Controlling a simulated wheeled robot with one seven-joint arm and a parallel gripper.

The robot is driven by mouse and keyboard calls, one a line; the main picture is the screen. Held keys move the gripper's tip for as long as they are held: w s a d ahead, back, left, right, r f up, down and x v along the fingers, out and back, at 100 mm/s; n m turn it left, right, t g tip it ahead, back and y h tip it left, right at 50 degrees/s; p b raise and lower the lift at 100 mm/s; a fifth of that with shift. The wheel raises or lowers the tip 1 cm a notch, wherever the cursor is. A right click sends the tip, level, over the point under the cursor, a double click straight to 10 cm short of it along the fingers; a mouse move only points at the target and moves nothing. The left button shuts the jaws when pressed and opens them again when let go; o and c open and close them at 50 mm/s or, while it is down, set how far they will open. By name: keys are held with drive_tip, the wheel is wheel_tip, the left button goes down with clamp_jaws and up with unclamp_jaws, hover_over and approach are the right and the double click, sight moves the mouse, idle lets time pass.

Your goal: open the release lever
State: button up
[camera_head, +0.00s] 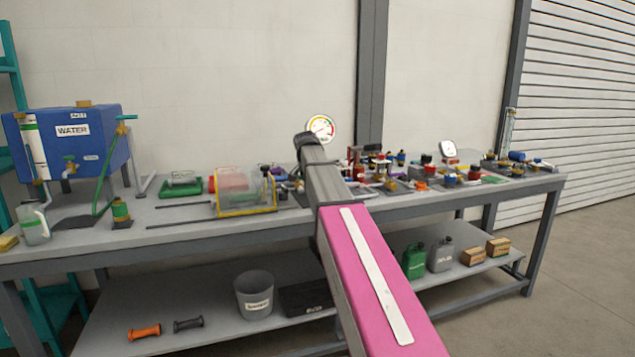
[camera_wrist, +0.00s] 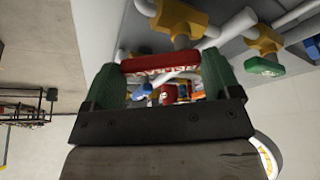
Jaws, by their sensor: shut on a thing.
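In the wrist view, my gripper (camera_wrist: 160,75) has two green finger pads, one on each side of a red lever (camera_wrist: 160,63) with white lettering. The gripper is shut on this red lever, which spans the gap between the pads. The lettering is too blurred to read. Brass and white pipe fittings (camera_wrist: 180,18) lie just beyond the lever. In the head view, my arm hides the gripper and the lever, and its far end is over the middle of the bench.
A green handle (camera_wrist: 264,66) on a brass fitting is close on the right in the wrist view. The bench (camera_head: 172,212) carries a blue water tank (camera_head: 85,145), a clear yellow-edged box (camera_head: 247,206) and a crowded pipe assembly right of my arm. A dial gauge (camera_head: 321,128) stands behind.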

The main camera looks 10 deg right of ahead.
drive_tip(key=m, duration=0.1)
drive_tip(key=m+g+h, duration=0.1)
drive_tip(key=m, duration=0.1)
drive_tip(key=shift+a+m, duration=0.3)
drive_tip(key=shift+a, duration=0.1)
drive_tip(key=shift+s+a+m+g, duration=0.1)
drive_tip(key=shift+a+m+g, duration=0.2)
drive_tip(key=shift+m, duration=0.55)
drive_tip(key=shift+a+m+g, duration=0.1)
drive_tip(key=shift+m+g, duration=0.3)
drive_tip(key=shift+m, duration=0.45)
drive_tip(key=o, duration=0.8)
drive_tip(key=v, duration=1)
drive_tip(key=shift+a+r, duration=0.2)
drive_tip(key=shift+r, duration=0.15)
